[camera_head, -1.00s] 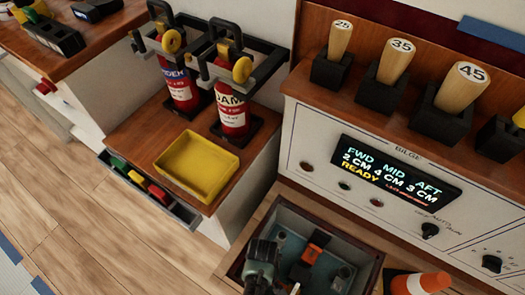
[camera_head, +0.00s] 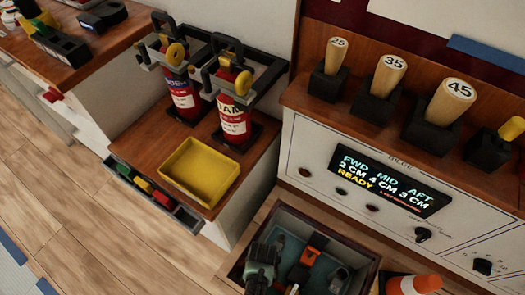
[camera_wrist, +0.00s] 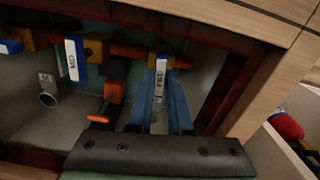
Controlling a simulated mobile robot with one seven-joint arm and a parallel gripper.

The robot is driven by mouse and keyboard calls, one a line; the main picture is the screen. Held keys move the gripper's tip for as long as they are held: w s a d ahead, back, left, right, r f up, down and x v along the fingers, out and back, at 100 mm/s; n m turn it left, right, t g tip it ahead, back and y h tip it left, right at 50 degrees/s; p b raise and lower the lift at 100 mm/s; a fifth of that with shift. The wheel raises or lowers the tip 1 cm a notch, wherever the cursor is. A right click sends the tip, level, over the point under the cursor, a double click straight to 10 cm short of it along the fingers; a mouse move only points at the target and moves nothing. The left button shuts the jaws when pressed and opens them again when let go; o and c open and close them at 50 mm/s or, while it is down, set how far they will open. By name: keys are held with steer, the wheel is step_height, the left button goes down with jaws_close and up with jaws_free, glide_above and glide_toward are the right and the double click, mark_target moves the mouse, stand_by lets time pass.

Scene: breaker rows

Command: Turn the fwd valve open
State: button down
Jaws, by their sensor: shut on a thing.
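The fwd valve's handle (camera_wrist: 160,84), with a white label, hangs down from a yellow valve body (camera_wrist: 158,60) in the wrist view. My gripper (camera_wrist: 163,76) has its two blue fingers shut on this handle, one on each side. The handle points toward me, across the pipe. In the head view my gripper's wrist part (camera_head: 262,262) reaches into the open bilge box (camera_head: 360,257), and the fingertips and fwd handle are hidden there. The mid valve's handle (camera_wrist: 73,60), labelled MID, hangs the same way to the left.
A red-orange and black fitting (camera_wrist: 110,95) stands left of my fingers. The box's wall (camera_wrist: 230,85) is close on the right. The bilge display (camera_head: 385,180) reads FWD 2 cm, MID 4 cm, AFT 3 cm, READY. An orange cone (camera_head: 420,285) stands right of the box.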

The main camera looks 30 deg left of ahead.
steer(key=shift+m, duration=0.6)
steer(key=c, duration=0.8)
jaws_free()
steer(key=shift+c, duration=0.2)
step_height(320, 180, up, 13)
steer(key=p, duration=0.6)
